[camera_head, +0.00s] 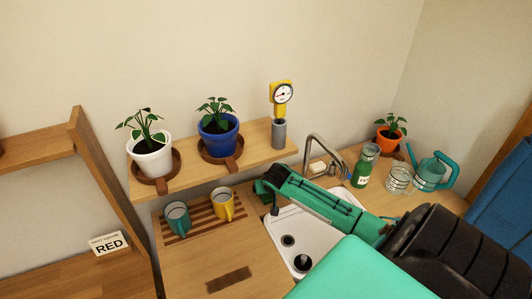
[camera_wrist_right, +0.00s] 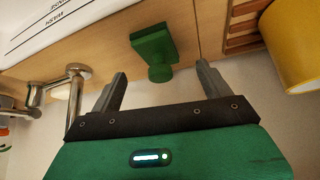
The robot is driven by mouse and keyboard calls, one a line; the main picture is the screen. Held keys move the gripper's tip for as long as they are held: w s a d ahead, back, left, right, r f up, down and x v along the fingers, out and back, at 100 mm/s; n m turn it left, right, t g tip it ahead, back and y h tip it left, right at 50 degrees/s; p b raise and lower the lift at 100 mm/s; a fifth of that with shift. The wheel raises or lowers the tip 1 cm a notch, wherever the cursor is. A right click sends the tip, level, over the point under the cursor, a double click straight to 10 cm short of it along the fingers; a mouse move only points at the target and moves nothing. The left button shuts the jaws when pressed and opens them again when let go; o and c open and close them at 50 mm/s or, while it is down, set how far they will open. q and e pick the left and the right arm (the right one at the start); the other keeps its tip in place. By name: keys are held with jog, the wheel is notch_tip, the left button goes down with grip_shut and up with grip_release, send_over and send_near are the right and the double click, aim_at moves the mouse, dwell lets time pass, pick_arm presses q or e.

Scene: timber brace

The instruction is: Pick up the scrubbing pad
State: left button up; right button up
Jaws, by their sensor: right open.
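The scrubbing pad (camera_wrist_right: 152,44) is a green block with a rounded knob, standing on the wooden counter in the right wrist view. My right gripper (camera_wrist_right: 162,84) is open and empty. The pad lies beyond its fingertips, roughly between them in the picture, with no clear contact. In the head view, the end of my right arm (camera_head: 275,186) is behind the sink, beside a green patch (camera_head: 261,187) that looks like the pad, mostly hidden. My left gripper is not in view.
The faucet (camera_head: 322,150) and white sink (camera_head: 292,238) are close to the right gripper. A yellow mug (camera_head: 222,204) and a teal mug (camera_head: 177,218) stand on a slatted rack. A green bottle (camera_head: 365,166), glasses (camera_head: 399,180) and watering can (camera_head: 432,172) stand right. A shelf (camera_head: 255,143) holds potted plants above.

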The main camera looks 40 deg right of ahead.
jog(key=shift+w+d+f, duration=0.15)
jog(key=shift+w+f, duration=0.2)
jog(key=shift+f, duration=0.15)
jog(key=x, duration=0.2)
jog(key=p+x, duration=0.1)
jog(key=x, duration=0.1)
jog(key=shift+w+d+r, duration=0.15)
jog(key=shift+w, duration=0.15)
jog(key=shift+w+d+f, duration=0.1)
jog(key=shift+w+f, duration=0.1)
jog(key=shift+f, duration=0.2)
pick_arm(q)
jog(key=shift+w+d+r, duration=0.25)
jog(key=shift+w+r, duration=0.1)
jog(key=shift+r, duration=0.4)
pick_arm(e)
jog(key=shift+c, duration=0.2)
jog(key=c, duration=1.3)
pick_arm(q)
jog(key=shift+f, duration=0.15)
pick_arm(e)
jog(key=shift+r, duration=0.15)
